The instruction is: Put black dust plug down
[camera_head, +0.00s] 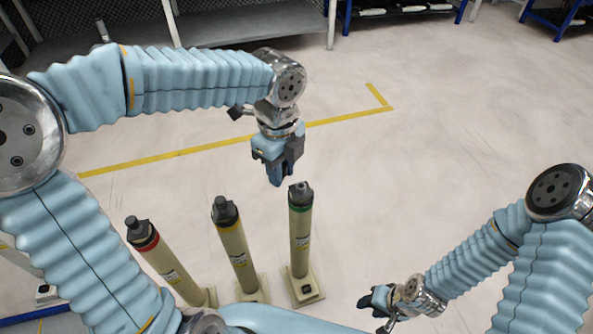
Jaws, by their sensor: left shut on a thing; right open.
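My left gripper (281,179) points down just above and left of the top of the green-banded post (300,235). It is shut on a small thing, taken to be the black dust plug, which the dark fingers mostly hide. The green-banded post has a grey-black top. The left post (165,265) has a red band and black top and leans left in the picture. My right gripper (369,309) is open and empty at the lower right, apart from the posts.
The posts stand on beige bases on a pale floor (450,150). A yellow floor line (190,152) runs behind the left gripper. Grey shelving (250,22) and blue-framed racks (560,18) stand at the back. The floor right of the posts is clear.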

